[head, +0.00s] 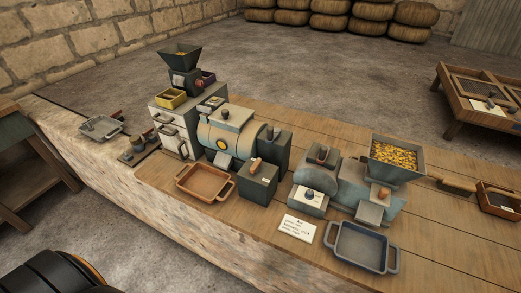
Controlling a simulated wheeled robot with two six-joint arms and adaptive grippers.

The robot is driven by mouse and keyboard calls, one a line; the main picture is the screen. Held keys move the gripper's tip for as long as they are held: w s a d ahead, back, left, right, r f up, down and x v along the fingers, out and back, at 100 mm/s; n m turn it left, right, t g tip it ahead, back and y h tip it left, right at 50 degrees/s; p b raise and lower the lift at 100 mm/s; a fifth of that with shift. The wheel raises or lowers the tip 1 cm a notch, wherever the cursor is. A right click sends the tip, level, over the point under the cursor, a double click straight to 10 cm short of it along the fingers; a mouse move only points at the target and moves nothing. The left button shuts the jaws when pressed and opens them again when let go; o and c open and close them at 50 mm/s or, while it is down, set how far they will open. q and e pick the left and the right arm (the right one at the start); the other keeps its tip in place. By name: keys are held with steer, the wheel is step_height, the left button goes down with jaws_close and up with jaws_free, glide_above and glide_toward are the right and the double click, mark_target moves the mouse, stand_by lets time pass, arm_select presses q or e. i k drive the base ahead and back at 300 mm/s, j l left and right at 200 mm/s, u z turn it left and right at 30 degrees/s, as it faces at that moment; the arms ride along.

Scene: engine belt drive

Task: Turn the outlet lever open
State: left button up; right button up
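No lever is labelled as the outlet lever in a way I can read. On the right stands a grey mill (346,187) with a hopper (393,170) of yellow grain. A wooden-brown knob (384,192) sits above its pale spout, near the blue-grey tray (362,246). Neither of my grippers is in view.
A brown tray (205,183) lies before the drum machine. A written card (298,227) lies left of the blue-grey tray. A drawer cabinet (176,122) carries a small hopper machine (184,74). A brush (456,186) lies at right. The bench's front left-of-centre strip is clear.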

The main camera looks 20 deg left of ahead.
mark_target(255, 168)
steer(key=j+u, duration=0.3)
steer(key=j, duration=2.25)
steer(key=i, duration=0.05)
